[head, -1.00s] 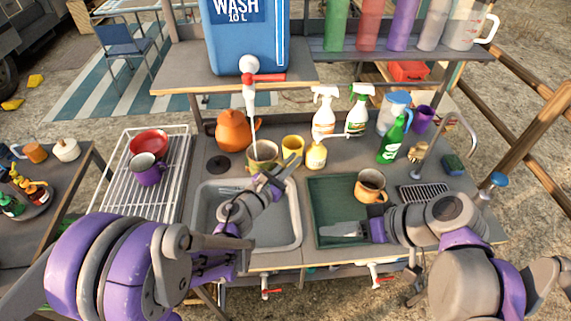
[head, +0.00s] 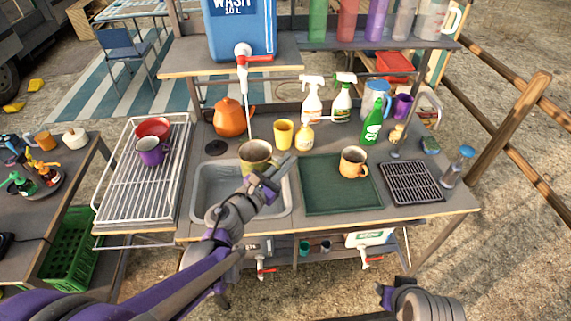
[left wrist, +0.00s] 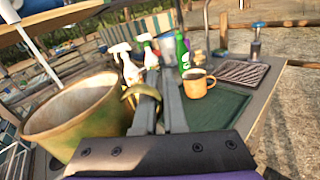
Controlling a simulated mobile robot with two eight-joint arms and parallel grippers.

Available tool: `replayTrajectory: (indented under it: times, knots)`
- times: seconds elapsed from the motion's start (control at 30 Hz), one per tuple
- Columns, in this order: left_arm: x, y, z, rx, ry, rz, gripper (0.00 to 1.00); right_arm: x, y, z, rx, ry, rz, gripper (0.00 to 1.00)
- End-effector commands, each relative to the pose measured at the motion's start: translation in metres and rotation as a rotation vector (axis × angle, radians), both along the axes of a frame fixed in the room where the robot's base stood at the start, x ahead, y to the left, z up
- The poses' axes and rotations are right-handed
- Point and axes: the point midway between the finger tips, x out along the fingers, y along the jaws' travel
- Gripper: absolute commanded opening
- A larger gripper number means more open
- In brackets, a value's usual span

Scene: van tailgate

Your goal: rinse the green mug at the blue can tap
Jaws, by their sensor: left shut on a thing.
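The green mug (head: 256,158) is held upright over the back of the sink, below the blue can (head: 240,28). My left gripper (head: 268,178) is shut on its handle; the handle also shows between the fingers in the left wrist view (left wrist: 131,98). The mug's wall (left wrist: 72,122) has brownish patches there. The can's white tap (head: 243,51) has its red lever (head: 259,59) pointing right. A thin pale stream (head: 246,100) runs from the tap down to the mug's rim. The inside bottom is hidden. My right wrist (head: 420,299) is at the bottom edge; its fingers cannot be made out.
The grey sink (head: 207,197) lies under the mug. A yellow cup (head: 284,134), orange teapot (head: 232,117) and spray bottles (head: 312,98) stand behind. An orange mug (head: 353,162) sits on the green mat (head: 335,198). The drying rack (head: 130,195) at left has free room in front.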

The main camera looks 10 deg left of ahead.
Motion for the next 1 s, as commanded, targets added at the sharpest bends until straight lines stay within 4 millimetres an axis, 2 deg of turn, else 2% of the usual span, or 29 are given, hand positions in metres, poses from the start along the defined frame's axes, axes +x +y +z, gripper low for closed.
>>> replayTrajectory:
  times: [1.0]
  knots:
    - [0.091,0.037,-0.021,0.0,0.0,0.0,0.0,-0.008,0.001,-0.018,0.002,0.016,0.003,0.44]
